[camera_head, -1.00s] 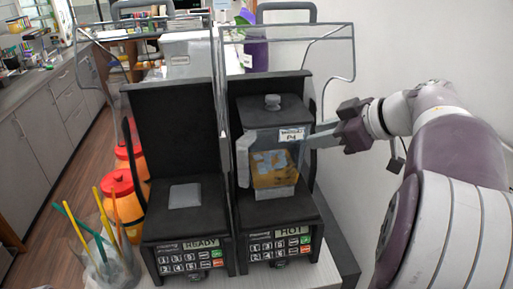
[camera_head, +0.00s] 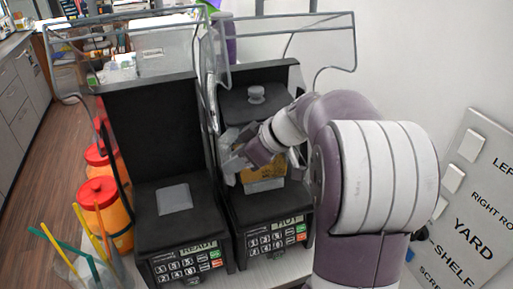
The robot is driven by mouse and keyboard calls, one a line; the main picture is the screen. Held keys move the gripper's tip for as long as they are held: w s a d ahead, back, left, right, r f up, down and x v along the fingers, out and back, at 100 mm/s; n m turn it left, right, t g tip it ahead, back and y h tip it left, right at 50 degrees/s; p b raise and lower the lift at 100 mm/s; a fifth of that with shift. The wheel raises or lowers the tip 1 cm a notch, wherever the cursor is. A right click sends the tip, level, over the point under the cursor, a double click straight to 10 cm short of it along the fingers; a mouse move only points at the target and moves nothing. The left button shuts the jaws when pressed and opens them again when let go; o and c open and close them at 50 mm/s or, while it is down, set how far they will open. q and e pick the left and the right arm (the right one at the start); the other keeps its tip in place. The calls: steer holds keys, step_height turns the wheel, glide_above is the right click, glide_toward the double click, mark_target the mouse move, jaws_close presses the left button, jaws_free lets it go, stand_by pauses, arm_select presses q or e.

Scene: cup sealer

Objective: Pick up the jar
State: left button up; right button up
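The jar (camera_head: 264,184) is a clear, squarish container with amber contents. It stands on the black base of the right-hand machine, under a dark lid with a grey knob (camera_head: 256,95). My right gripper (camera_head: 236,158) is in front of the jar, at its left front side where a grey handle-like part showed earlier. My gripper and forearm cover much of the jar's upper front and right side. The fingers blend with the grey parts there, so their opening and any grip are unclear. My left gripper is out of view.
Clear hoods rise behind both machines. Orange containers with red lids (camera_head: 103,199) and a cup of coloured straws (camera_head: 82,266) stand at the left. A wall panel (camera_head: 470,200) is at the right.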

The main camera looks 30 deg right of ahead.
steer(key=shift+s+d, duration=0.35)
steer(key=shift+s, duration=0.1)
steer(key=shift+w+d, duration=0.1)
steer(key=shift+d, duration=0.1)
steer(key=c, duration=0.5)
steer(key=shift+w+a+f, duration=0.1)
steer(key=shift+w, duration=0.05)
jaws_close()
steer(key=shift+a, duration=0.2)
steer(key=shift+d, duration=0.1)
steer(key=shift+r, duration=0.2)
